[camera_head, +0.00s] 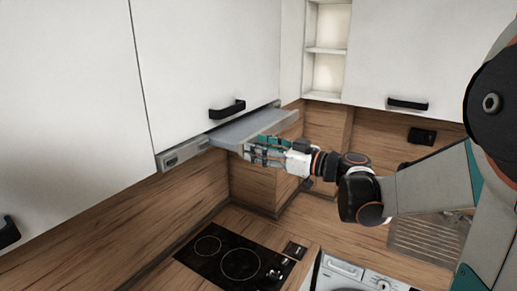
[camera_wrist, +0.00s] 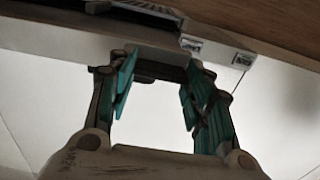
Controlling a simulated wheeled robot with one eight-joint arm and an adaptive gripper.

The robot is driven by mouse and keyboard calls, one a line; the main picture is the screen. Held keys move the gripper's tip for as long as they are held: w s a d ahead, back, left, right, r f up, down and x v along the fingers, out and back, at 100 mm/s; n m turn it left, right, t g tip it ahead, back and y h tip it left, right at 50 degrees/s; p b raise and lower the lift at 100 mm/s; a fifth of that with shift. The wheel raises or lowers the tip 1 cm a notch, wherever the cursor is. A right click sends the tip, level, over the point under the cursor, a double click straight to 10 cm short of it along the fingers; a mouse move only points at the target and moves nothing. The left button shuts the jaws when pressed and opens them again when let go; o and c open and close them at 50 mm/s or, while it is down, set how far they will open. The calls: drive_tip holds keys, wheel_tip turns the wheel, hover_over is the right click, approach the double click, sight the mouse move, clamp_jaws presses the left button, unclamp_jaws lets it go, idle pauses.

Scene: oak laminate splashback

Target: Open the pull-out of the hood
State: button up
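The hood (camera_head: 185,152) is a slim grey unit under the white wall cabinet. Its pull-out (camera_head: 252,127) is a flat grey panel that stands out from below the cabinet door. My gripper (camera_head: 252,152) is at the panel's front edge in the head view, reaching in from the right. In the wrist view my gripper (camera_wrist: 155,85) has its two teal-padded fingers spread well apart, with nothing clasped between them. The pale hood strip (camera_wrist: 150,47) with small fittings runs beyond the fingertips. Whether a finger touches the panel cannot be told.
A black cabinet handle (camera_head: 227,109) sits just above the pull-out. A black hob (camera_head: 235,255) is below on the counter. An open shelf (camera_head: 326,70) and a sink drainer (camera_head: 425,238) lie to the right. The air between hood and hob is free.

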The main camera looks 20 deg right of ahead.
drive_tip(key=o, duration=0.4)
drive_tip(key=v, duration=1.2)
